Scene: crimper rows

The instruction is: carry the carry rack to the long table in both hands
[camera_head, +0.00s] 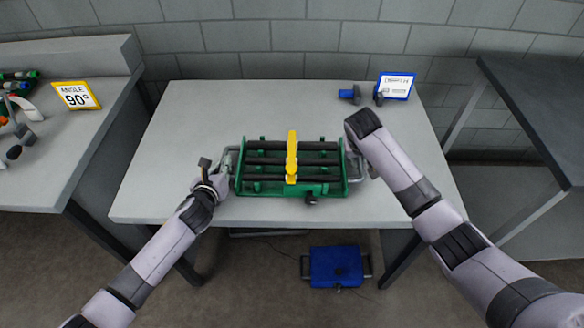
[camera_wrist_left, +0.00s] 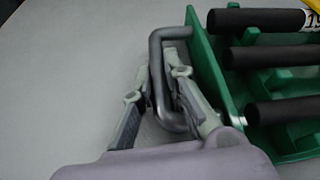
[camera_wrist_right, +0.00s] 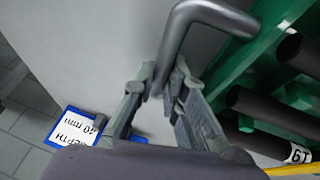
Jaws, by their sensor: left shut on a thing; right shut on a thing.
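The carry rack (camera_head: 245,182) is a green frame with several black rods and a yellow bar (camera_head: 292,158) across its middle. It is at the front middle of a light grey table (camera_head: 215,112); whether it touches the top I cannot tell. My left gripper (camera_wrist_left: 178,88) is shut on the grey handle (camera_wrist_left: 156,62) at the rack's left end. My right gripper (camera_wrist_right: 160,88) is shut on the handle (camera_wrist_right: 190,18) at its right end. In the head view, my right wrist partly hides that grip.
A small blue tool (camera_head: 350,94) and a blue-framed sign (camera_head: 396,85) stand at the table's back right. A bench (camera_head: 45,165) with a yellow "ANGLE 90°" sign (camera_head: 76,95) is on the left. A dark table (camera_head: 535,105) is on the right. A blue box (camera_head: 335,262) lies below in front.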

